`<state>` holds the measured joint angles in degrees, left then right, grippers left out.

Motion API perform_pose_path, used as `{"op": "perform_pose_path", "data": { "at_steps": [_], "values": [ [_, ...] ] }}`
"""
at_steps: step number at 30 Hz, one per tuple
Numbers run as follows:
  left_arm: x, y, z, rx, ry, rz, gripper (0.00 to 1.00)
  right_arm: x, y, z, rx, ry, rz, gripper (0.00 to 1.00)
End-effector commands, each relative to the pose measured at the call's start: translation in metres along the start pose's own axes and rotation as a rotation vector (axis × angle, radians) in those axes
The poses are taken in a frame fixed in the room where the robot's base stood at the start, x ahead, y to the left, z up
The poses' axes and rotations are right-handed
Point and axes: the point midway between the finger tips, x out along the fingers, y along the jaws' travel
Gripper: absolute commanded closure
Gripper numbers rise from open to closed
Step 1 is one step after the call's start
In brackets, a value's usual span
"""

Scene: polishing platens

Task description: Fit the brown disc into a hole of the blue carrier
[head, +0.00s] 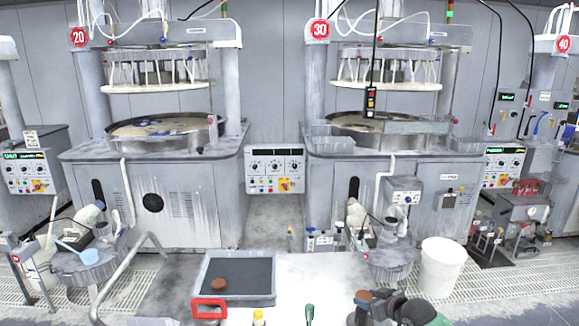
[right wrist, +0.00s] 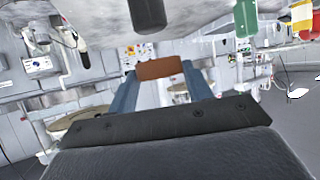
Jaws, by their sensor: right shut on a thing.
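My right gripper (head: 369,298) is at the bottom right of the head view, shut on a brown disc (head: 363,296). The right wrist view shows this brown disc (right wrist: 160,68) edge-on between the two blue-grey fingers. Another brown disc (head: 219,284) lies in a grey tray (head: 275,299) on the white table. No blue carrier shows clearly. Small bluish patches (head: 145,128) lie on the round platen of machine 20 at the left, too far off to make out any holes. My left gripper is not in view.
A red frame-like thing (head: 209,309), a yellow-topped thing (head: 258,317) and a green-topped thing (head: 309,312) stand at the front of the white table (head: 320,275). A white bucket (head: 442,268) stands at right. A grey rail (head: 120,270) is at left. The table's middle is clear.

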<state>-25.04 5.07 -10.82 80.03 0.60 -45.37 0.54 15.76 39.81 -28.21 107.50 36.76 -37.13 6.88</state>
Motion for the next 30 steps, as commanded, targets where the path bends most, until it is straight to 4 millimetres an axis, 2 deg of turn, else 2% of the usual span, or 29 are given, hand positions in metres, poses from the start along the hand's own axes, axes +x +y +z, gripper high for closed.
{"op": "perform_pose_path", "data": {
  "at_steps": [24,30],
  "values": [
    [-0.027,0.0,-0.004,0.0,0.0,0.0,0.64,-0.016,0.0,-0.031,0.0,0.0,0.0,0.73],
    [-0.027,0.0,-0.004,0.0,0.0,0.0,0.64,-0.016,0.0,-0.032,0.0,0.0,0.0,0.73]
  ]
}}
